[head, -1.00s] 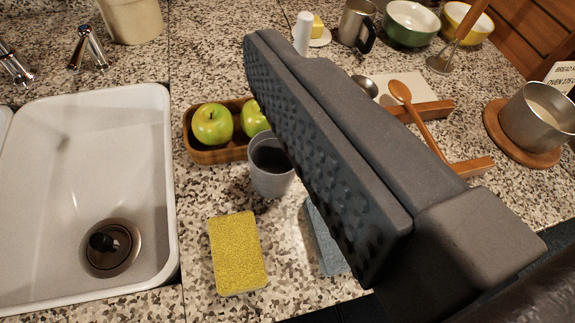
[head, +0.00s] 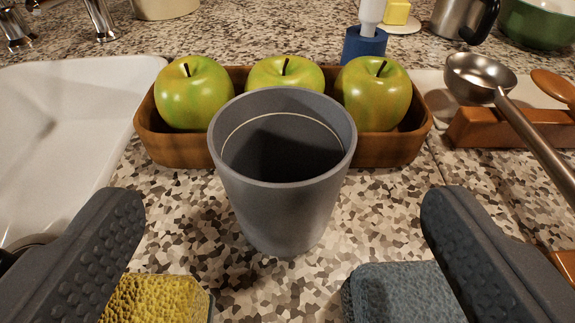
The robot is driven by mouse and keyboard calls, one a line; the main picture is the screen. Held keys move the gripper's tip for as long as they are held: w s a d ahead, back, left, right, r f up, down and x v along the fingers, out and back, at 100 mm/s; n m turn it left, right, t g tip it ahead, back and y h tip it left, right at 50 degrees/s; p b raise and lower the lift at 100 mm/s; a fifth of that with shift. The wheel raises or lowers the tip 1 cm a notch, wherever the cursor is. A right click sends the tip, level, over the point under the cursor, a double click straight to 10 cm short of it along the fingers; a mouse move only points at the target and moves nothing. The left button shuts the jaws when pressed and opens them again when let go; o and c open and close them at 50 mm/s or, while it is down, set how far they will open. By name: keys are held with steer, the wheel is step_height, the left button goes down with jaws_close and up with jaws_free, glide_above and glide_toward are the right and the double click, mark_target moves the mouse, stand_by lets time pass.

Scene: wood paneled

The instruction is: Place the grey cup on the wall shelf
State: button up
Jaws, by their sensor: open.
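The grey cup (head: 285,205) stands upright on the speckled counter in the middle of the head view. It looks empty, with a thin pale line inside its rim. My gripper (head: 285,215) is open, with one dark padded finger at the left and one at the right. The cup is centred between the fingers and slightly beyond them, with clear gaps on both sides. The wall shelf is not in view.
A wooden tray (head: 180,147) with three green apples stands right behind the cup. A yellow sponge (head: 155,300) and a blue-grey sponge (head: 405,295) lie in front. The sink (head: 60,130) is at left. A metal ladle (head: 482,75) and wooden holder (head: 490,128) are at right.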

mark_target(283, 119)
steer(key=shift+f+b+x, duration=0.15)
steer(key=shift+b+x, duration=0.1)
steer(key=shift+x, duration=2.3)
steer(key=shift+f+b+x, duration=0.1)
steer(key=shift+b+x, duration=0.1)
steer(key=shift+x, duration=2.35)
steer(key=shift+s, duration=0.1)
steer(key=c, duration=1.2)
